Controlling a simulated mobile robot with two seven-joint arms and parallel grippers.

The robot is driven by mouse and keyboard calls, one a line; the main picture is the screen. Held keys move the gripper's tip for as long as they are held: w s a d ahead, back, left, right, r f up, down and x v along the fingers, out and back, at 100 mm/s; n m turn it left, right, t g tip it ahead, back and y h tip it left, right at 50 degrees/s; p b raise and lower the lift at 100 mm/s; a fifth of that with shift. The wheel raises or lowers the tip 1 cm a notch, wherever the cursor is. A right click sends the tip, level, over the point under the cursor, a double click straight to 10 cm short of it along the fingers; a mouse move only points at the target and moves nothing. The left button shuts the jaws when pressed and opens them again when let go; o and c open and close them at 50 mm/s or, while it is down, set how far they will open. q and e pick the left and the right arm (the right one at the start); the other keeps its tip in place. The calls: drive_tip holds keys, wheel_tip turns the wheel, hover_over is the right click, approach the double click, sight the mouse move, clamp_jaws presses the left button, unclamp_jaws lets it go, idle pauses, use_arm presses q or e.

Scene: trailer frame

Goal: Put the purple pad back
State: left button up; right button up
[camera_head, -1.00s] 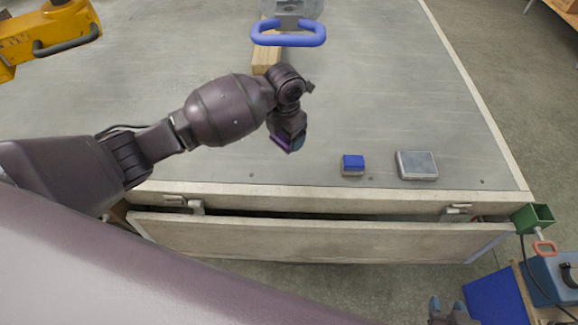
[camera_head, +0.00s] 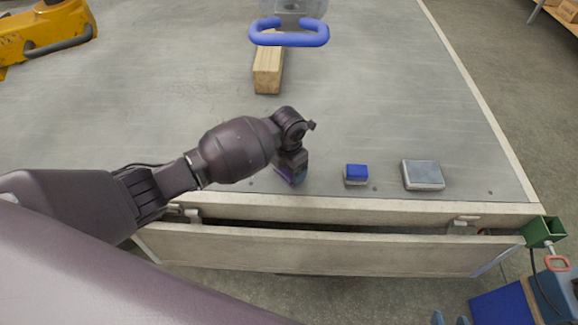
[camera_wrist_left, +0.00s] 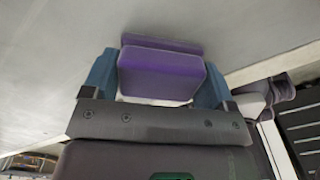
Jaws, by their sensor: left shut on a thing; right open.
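My left gripper (camera_head: 291,178) is shut on the purple pad, close to the bed's front edge and left of the blue-topped block. In the left wrist view the purple pad (camera_wrist_left: 160,75) sits between the two blue fingers, with another purple slab face (camera_wrist_left: 165,43) just behind it. In the head view most of the pad is hidden by the gripper; I cannot tell whether it touches the bed.
A small blue-topped block (camera_head: 357,173) and a larger grey-topped block (camera_head: 423,174) sit on the grey trailer bed (camera_head: 400,90). A wooden beam (camera_head: 268,72) lies under a blue handle (camera_head: 289,38). A yellow tool (camera_head: 45,35) is back left. A pale front board (camera_head: 330,253) hangs below the edge.

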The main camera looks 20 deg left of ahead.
use_arm(q)
drive_tip(key=o, duration=0.7)
drive_tip(key=shift+o, duration=0.3)
use_arm(e)
drive_tip(key=shift+s+f, duration=0.25)
drive_tip(key=shift+s, duration=0.1)
